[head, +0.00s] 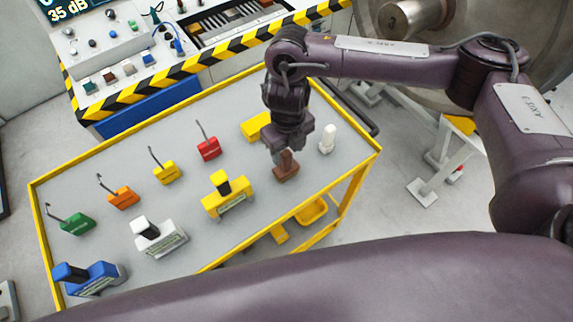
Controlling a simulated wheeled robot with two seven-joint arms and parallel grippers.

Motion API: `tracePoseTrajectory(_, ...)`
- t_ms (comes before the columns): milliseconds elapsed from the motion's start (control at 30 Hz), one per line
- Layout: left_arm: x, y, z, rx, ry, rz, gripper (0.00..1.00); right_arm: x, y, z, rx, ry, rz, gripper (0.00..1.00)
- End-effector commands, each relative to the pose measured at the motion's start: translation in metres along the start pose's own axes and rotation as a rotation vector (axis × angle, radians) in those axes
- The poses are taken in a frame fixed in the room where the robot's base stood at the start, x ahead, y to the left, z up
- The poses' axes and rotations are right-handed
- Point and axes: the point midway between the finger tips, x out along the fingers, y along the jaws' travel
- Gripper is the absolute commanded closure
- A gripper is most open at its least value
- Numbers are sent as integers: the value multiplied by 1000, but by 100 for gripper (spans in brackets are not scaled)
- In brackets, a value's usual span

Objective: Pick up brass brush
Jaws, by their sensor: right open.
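A small reddish-brown tool with a flat base and an upright part (286,172) stands on the grey top of the yellow-edged cart, near its right end. It looks like the brass brush, though its bristles cannot be made out. My right gripper (288,152) points down right over it. The jaws are open, and the tool's upper part is partly hidden by them. I cannot tell whether the fingers touch it. My left gripper is not in view.
A white bottle (327,139) stands close right of my right gripper, and a yellow block (256,126) lies just behind. A yellow-and-black tool (227,196) stands to the left. Several coloured hooked tools line the cart (105,236). A striped console edge (190,72) lies behind.

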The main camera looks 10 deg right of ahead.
Motion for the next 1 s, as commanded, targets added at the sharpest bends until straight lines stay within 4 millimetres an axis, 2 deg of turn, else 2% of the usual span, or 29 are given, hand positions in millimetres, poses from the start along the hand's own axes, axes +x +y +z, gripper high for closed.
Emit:
tracePoseTrajectory(67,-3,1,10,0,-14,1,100,11,3,-1,2,5,4,49)
tracePoseTrajectory(133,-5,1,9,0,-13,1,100,19,3,0,3,5,2,49)
tracePoseTrajectory(233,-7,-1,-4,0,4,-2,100,30,2,0,2,2,1,49)
tracePoseTrajectory(400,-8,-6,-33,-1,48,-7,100,36,2,1,0,0,0,49)
tracePoseTrajectory(533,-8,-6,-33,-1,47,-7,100,36,2,1,0,0,0,49)
tracePoseTrajectory(733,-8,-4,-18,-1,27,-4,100,36,2,1,0,0,1,75)
tracePoseTrajectory(900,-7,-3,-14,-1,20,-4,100,36,2,1,1,-1,0,97)
tracePoseTrajectory(1000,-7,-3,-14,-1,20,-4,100,35,2,1,1,-1,1,98)
